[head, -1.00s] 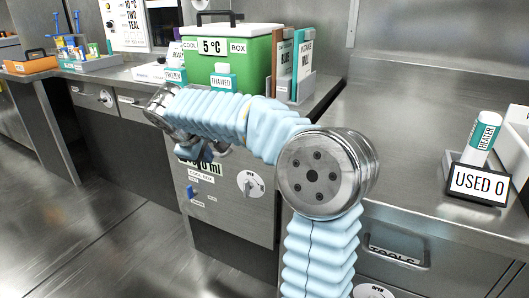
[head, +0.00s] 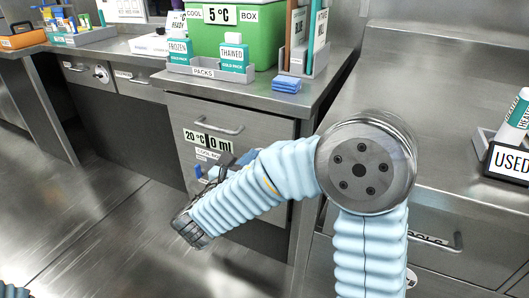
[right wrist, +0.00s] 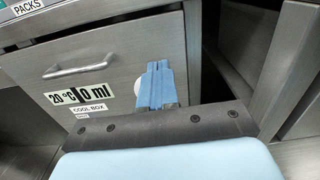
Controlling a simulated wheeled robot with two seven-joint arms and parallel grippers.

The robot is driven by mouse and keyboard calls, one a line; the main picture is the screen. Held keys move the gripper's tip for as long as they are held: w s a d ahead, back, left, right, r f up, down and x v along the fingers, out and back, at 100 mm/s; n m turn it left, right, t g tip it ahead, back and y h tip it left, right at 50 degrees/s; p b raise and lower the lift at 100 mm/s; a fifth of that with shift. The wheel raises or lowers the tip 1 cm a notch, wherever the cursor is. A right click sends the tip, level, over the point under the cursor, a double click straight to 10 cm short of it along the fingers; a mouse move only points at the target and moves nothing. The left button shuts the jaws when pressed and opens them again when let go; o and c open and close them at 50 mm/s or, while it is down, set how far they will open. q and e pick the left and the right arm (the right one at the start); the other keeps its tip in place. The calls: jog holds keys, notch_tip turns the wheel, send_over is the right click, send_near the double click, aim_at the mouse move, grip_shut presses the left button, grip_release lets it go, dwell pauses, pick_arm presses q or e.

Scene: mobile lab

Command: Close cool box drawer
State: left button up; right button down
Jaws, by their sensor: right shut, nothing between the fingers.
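The cabinet front marked "20 °C 0 ml" and "COOL BOX" (head: 262,128) is steel, with a bar handle (head: 216,126) near its top, below the counter. In the right wrist view this front (right wrist: 120,45) and its handle (right wrist: 82,62) show at the left and middle. I cannot tell whether it stands slightly out or flush. My right gripper (head: 222,165) is shut and empty, in front of the lower part of the front. In the right wrist view its blue fingers (right wrist: 156,85) are together, partly covering a white round dial (right wrist: 139,86). My left gripper is out of view.
A blue stack (head: 287,84) lies at the counter's edge. A tools drawer (head: 470,255) is at lower right. The floor at left is clear.

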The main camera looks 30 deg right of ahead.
aim_at(277, 129)
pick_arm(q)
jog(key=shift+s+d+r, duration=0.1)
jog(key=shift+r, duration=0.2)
pick_arm(e)
jog(key=x, duration=1.2)
jog(key=shift+a, duration=0.1)
